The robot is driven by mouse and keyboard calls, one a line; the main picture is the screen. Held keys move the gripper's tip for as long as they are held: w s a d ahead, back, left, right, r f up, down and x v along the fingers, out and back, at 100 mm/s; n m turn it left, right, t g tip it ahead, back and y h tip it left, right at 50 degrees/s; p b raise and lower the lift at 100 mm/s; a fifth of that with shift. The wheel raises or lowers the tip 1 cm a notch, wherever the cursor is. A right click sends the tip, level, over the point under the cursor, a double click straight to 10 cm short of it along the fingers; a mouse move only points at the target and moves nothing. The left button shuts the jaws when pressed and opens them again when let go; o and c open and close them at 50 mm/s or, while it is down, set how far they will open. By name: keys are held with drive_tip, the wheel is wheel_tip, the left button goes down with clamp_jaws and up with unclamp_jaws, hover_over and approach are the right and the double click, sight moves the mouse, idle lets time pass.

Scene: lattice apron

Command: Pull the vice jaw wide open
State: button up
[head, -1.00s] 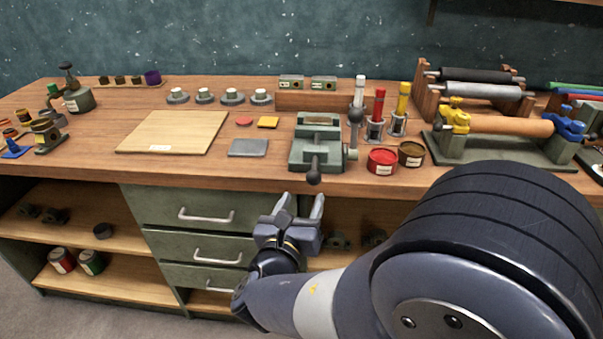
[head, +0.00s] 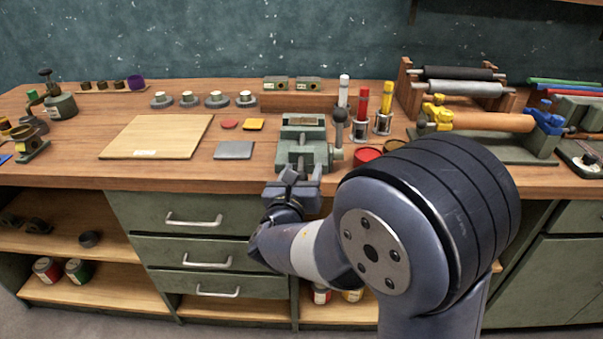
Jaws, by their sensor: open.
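The green bench vice (head: 303,150) stands at the front edge of the wooden bench, in the middle of the head view. A lever with a dark ball knob (head: 340,115) rises at its right side. My gripper (head: 303,173) is open, its two fingers pointing up toward the front of the vice at the bench edge. The fingers overlap the vice's lower front in the picture. The dark knob at the vice's front is hidden behind or between them. I cannot tell whether the fingers touch it.
A pale board (head: 157,137) and a grey plate (head: 234,150) lie left of the vice. Red and yellow markers (head: 361,103) stand close on its right, with a red tin (head: 367,155) partly hidden by my arm. Drawers with handles (head: 207,262) are below the bench edge.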

clamp_jaws()
drive_tip(key=d+v, duration=0.1)
drive_tip(key=v, duration=0.5)
drive_tip(key=shift+s, duration=0.2)
idle(0.3)
unclamp_jaws()
drive_tip(key=v, duration=1)
drive_tip(key=shift+s, duration=0.4)
drive_tip(key=shift+w+a, duration=0.1)
drive_tip(key=shift+w, duration=0.05)
idle(0.3)
